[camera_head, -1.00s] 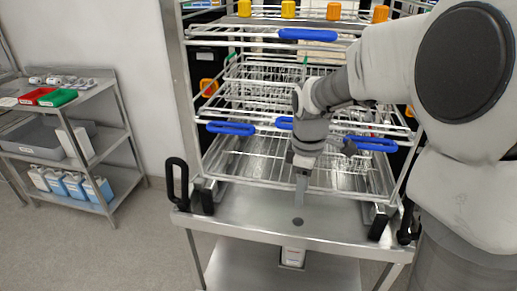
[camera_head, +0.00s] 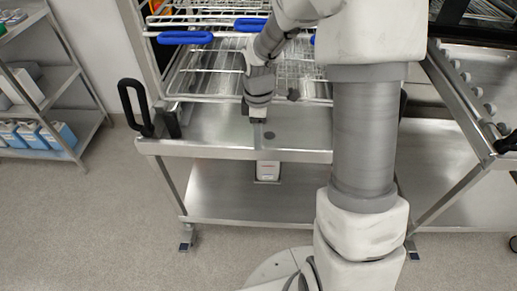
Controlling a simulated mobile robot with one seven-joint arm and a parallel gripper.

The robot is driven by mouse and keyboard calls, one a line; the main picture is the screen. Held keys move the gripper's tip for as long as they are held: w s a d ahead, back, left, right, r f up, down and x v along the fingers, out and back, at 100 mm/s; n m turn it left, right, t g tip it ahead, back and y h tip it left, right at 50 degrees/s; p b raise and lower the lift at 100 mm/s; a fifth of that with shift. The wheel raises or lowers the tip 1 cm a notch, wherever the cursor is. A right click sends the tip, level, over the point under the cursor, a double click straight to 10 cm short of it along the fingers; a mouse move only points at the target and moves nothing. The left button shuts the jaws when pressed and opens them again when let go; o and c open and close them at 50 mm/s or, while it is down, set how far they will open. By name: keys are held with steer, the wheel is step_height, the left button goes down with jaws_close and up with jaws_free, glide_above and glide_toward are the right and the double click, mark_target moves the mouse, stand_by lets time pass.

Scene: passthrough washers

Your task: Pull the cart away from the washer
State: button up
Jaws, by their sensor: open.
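The steel cart (camera_head: 205,125) stands in the middle, with a flat top and a lower shelf. A black upright loop handle (camera_head: 133,107) is at its front left corner. A wire rack (camera_head: 210,75) with blue handles sits at the back of the cart top; I cannot tell how far it reaches into the washer, whose body is mostly out of view. My arm hides the cart's right front.
A second steel cart or roller table (camera_head: 462,95) stands close on the right. A shelf unit (camera_head: 75,130) with blue-white bottles is at the left. The floor (camera_head: 90,230) in front is clear.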

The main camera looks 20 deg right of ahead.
step_height(320, 180, down, 5)
steer(key=shift+b, duration=0.5)
jaws_close()
steer(key=shift+r, duration=0.1)
stand_by(1.1)
